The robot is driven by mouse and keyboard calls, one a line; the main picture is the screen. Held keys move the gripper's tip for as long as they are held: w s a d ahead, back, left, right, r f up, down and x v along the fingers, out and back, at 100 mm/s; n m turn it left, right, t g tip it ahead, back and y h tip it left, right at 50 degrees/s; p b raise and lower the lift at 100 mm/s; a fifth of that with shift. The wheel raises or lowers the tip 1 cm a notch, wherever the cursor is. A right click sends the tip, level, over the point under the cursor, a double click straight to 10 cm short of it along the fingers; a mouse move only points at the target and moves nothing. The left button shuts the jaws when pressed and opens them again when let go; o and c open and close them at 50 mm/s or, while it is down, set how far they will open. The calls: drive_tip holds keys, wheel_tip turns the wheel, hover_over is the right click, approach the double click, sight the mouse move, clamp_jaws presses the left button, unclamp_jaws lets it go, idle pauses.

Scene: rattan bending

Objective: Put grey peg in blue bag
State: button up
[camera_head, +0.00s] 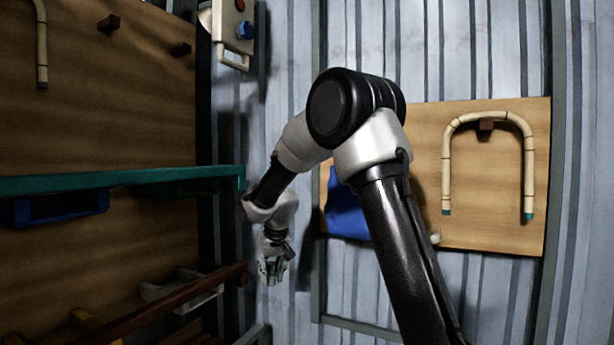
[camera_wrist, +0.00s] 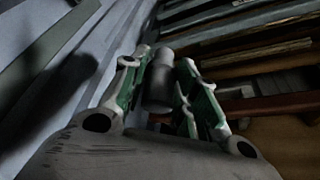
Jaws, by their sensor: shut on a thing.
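My gripper (camera_head: 272,266) hangs in front of the corrugated wall in the head view, lower centre, left of the blue bag. In the wrist view my gripper (camera_wrist: 165,85) has its two green-and-white fingers closed around the grey peg (camera_wrist: 160,80), a short dull cylinder standing out between them. The peg is too small to make out in the head view. The blue bag (camera_head: 345,212) hangs at the left edge of a wooden panel in the head view, partly hidden behind my arm. The bag does not show in the wrist view.
A wooden panel (camera_head: 490,235) with a bent rattan hoop (camera_head: 528,170) is on the right. A green shelf edge (camera_head: 120,180) and a dark red-brown bar (camera_head: 165,305) stick out on the left near my gripper. A white box with a blue knob (camera_head: 245,30) is above.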

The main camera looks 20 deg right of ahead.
drive_tip(key=w+d+r+m, duration=0.1)
drive_tip(key=w+r+m, duration=0.15)
drive_tip(key=r, duration=1.45)
drive_tip(key=s+d+r+h, duration=0.1)
drive_tip(key=s+r, duration=0.1)
drive_tip(key=r, duration=0.6)
drive_tip(key=s+d+r, duration=0.1)
drive_tip(key=s+r, duration=0.2)
drive_tip(key=r, duration=0.4)
drive_tip(key=s+r, duration=0.3)
drive_tip(key=s, duration=0.4)
drive_tip(key=s+r, duration=0.4)
drive_tip(key=s, duration=0.3)
drive_tip(key=w+d+f, duration=0.1)
drive_tip(key=w+d, duration=0.2)
drive_tip(key=d, duration=0.4)
drive_tip(key=w+d+f, duration=0.1)
drive_tip(key=w+d, duration=0.2)
drive_tip(key=d, duration=0.3)
drive_tip(key=shift+d+f, duration=0.2)
drive_tip(key=shift+d, duration=0.15)
drive_tip(key=shift+w, duration=0.15)
